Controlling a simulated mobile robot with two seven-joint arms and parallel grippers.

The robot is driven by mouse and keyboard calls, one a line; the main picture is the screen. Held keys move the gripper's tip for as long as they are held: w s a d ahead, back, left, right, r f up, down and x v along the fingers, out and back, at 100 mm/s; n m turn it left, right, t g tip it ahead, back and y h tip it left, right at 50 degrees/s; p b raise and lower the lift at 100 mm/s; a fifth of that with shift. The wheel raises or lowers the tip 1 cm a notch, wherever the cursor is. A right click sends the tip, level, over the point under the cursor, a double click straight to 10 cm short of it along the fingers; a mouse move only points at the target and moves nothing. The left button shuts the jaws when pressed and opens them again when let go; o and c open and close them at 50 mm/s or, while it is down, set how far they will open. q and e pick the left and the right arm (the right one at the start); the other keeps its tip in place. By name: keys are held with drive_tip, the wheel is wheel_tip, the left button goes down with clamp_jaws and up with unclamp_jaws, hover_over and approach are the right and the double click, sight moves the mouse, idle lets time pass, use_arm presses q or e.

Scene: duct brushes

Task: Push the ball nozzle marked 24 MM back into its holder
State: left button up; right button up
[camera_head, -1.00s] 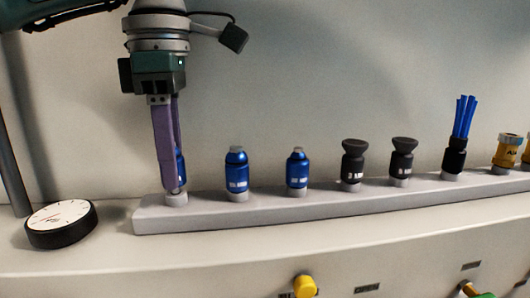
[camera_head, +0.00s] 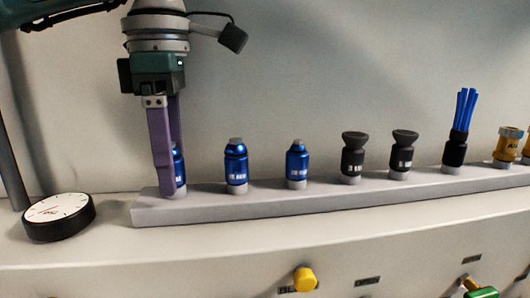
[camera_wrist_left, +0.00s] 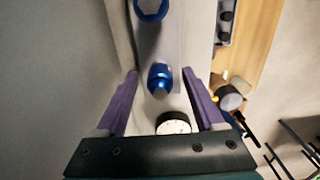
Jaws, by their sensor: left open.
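Three blue nozzles stand upright in a row on a long grey holder rail (camera_head: 260,202). The leftmost blue nozzle (camera_head: 180,172) is partly hidden behind the purple fingers of my left gripper (camera_head: 171,188). The middle one (camera_head: 236,165) and the right one (camera_head: 297,163) stand clear. Their white markings are too small to read, so I cannot tell which is 24 MM. My left gripper points down and is open. In the left wrist view, a blue nozzle (camera_wrist_left: 160,78) shows between its spread fingers (camera_wrist_left: 160,72), with gaps on both sides. My right gripper is not in view.
Two black nozzles (camera_head: 353,160) (camera_head: 401,157), a blue-bristled brush (camera_head: 460,130) and a brass fitting (camera_head: 507,147) stand farther right on the rail. A round dial gauge (camera_head: 58,216) lies left of it. A yellow knob (camera_head: 304,279) is on the front panel.

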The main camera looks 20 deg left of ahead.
use_arm(q)
drive_tip(key=shift+r, duration=0.1)
wheel_tip(320, 180, up, 7)
drive_tip(key=shift+r+b, duration=0.2)
drive_tip(key=shift+b, duration=0.15)
idle(0.5)
